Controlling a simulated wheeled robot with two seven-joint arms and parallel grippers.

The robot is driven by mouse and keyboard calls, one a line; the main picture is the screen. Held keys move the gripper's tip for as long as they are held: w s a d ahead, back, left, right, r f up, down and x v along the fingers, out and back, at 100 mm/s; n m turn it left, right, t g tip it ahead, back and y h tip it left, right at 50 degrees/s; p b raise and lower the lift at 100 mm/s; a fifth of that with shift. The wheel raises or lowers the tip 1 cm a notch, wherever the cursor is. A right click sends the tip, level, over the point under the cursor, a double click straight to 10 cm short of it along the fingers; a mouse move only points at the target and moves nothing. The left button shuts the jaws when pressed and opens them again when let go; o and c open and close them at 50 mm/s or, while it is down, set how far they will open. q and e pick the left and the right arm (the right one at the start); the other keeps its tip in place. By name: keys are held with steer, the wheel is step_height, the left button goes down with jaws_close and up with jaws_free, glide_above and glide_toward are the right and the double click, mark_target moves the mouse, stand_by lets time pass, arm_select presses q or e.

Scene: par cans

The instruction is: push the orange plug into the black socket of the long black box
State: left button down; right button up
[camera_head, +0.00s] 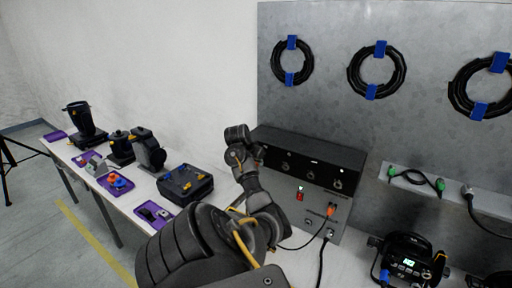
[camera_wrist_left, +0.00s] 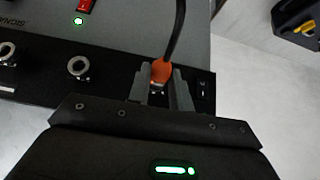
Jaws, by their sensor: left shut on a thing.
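The orange plug (camera_wrist_left: 161,71) sits between the two grey fingers of my left gripper (camera_wrist_left: 159,80) in the left wrist view, with a black cable running up from it. My left gripper (camera_head: 258,153) is shut on it, at the left end of the long black box (camera_head: 310,149) in the head view. The plug is in front of the box's black socket strip (camera_wrist_left: 112,75). Round silver sockets (camera_wrist_left: 78,66) show beside it. The fingers hide the plug's tip and the socket there, so I cannot tell whether it is inserted. My right gripper is not in view.
A black device (camera_head: 408,262) stands at the lower right. A dark case (camera_head: 185,185) and purple trays (camera_head: 118,186) are on the left table.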

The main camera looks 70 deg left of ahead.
arm_select(q)
steer(key=shift+w+a, duration=0.4)
steer(key=shift+w, duration=0.15)
stand_by(0.5)
steer(key=c, duration=1.2)
jaws_free()
steer(key=shift+s+d, duration=0.1)
steer(key=shift+s+d, duration=0.35)
steer(key=shift+s, duration=0.1)
steer(key=shift+s+d+f+b, duration=0.2)
steer(key=shift+s+d+b, duration=0.05)
steer(key=shift+s+b, duration=0.25)
steer(key=s+d+p, duration=0.1)
steer(key=s+d, duration=0.3)
steer(key=w+d+f, duration=0.4)
steer(key=d+f, duration=0.1)
steer(key=d, duration=0.1)
steer(key=w+d+f, duration=0.3)
steer(key=d+f, duration=0.2)
steer(key=d, duration=0.2)
steer(key=w+d+f, duration=0.4)
steer(key=d+f, duration=0.1)
steer(key=d, duration=0.2)
steer(key=shift+w, duration=0.3)
